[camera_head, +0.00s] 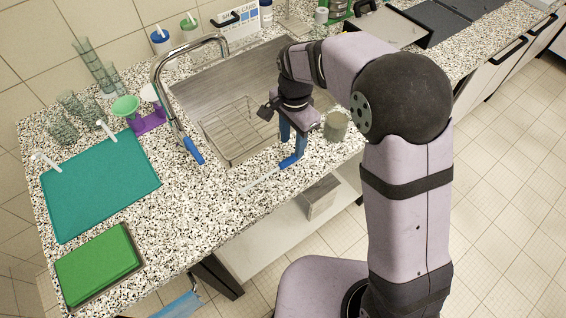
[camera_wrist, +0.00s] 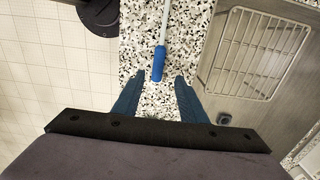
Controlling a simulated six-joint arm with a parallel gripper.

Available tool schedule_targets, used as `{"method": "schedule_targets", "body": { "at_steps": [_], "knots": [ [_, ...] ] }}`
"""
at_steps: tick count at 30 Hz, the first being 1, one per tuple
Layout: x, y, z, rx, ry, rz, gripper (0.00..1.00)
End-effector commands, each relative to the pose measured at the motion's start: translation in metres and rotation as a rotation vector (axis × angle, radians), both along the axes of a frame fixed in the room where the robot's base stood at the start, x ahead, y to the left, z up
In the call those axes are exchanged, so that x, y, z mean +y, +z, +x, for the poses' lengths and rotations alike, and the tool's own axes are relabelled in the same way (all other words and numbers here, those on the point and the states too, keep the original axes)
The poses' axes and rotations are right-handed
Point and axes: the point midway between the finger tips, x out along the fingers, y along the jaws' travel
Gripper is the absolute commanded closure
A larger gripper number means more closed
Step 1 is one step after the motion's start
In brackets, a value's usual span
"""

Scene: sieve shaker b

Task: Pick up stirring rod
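The stirring rod has a thin white shaft and a blue handle. It lies on the speckled counter between the sink and the front edge, its handle (camera_head: 290,161) close to my gripper (camera_head: 292,152). In the wrist view its blue handle (camera_wrist: 158,64) points back towards me and its white shaft (camera_wrist: 165,22) runs away to the top edge. My gripper (camera_wrist: 157,78) is open, with two blue fingers spread apart. In the wrist picture the handle end appears between and just beyond the fingertips. The fingers are not closed on it.
The sink with a wire rack (camera_head: 233,130) lies beside the rod, and it also shows in the wrist view (camera_wrist: 250,50). A grey-green cup (camera_head: 336,125) stands close to my gripper. A faucet (camera_head: 160,90) rises at the sink's left. The counter's front edge is close.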

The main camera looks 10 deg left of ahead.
Motion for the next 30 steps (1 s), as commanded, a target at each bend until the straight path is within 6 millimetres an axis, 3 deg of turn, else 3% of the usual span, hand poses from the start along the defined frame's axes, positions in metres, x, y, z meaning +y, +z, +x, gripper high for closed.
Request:
{"method": "schedule_targets", "body": {
  "at_steps": [7,18,27,30],
  "knots": [
    [-0.001,-0.007,-0.002,0.003,0.001,-0.001,0.62],
    [-0.001,-0.048,-0.006,0.002,0.001,-0.001,0.62],
    [-0.001,-0.053,-0.006,-0.001,0.001,0.001,0.62],
    [-0.001,-0.053,-0.006,-0.001,0.001,0.001,0.83]
  ]
}}
